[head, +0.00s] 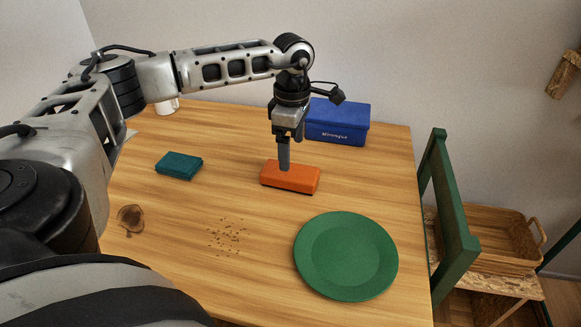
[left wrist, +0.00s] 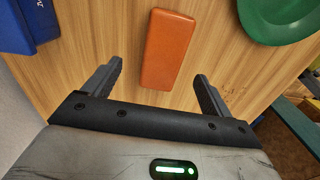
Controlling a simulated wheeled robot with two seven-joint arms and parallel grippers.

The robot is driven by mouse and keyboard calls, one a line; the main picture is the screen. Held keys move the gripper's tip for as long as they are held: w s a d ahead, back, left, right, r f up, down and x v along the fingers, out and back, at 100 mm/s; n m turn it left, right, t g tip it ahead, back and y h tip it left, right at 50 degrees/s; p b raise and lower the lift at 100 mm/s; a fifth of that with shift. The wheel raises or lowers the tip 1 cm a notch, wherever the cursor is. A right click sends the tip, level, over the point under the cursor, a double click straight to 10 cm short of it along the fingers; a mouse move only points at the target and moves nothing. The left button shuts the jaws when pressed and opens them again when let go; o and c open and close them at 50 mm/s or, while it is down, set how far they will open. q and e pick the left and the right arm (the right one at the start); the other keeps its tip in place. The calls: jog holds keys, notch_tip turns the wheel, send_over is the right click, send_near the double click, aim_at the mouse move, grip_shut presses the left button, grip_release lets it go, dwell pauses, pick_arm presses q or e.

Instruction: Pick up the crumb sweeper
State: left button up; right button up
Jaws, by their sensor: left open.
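An orange block (head: 296,179), which I take to be the crumb sweeper, lies flat on the wooden table, near its middle. My left gripper (head: 284,164) points down over the block's left part and hides a little of it. In the left wrist view the orange block (left wrist: 169,45) shows ahead of the open fingers, roughly between them. The left gripper (left wrist: 157,74) holds nothing. I cannot tell the exact height of the fingertips above the block. My right gripper is not in view.
A blue box (head: 337,122) stands behind the block. A teal block (head: 179,166) lies to the left. A green plate (head: 346,256) is at the front right, with crumbs (head: 227,236) to its left. A green chair (head: 447,205) stands at the right edge.

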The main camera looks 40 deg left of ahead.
aim_at(292, 170)
pick_arm(q)
jog(key=f, duration=0.7)
jog(key=shift+s+d+f, duration=0.2)
jog(key=shift+c, duration=0.4)
jog(key=c, duration=1.1)
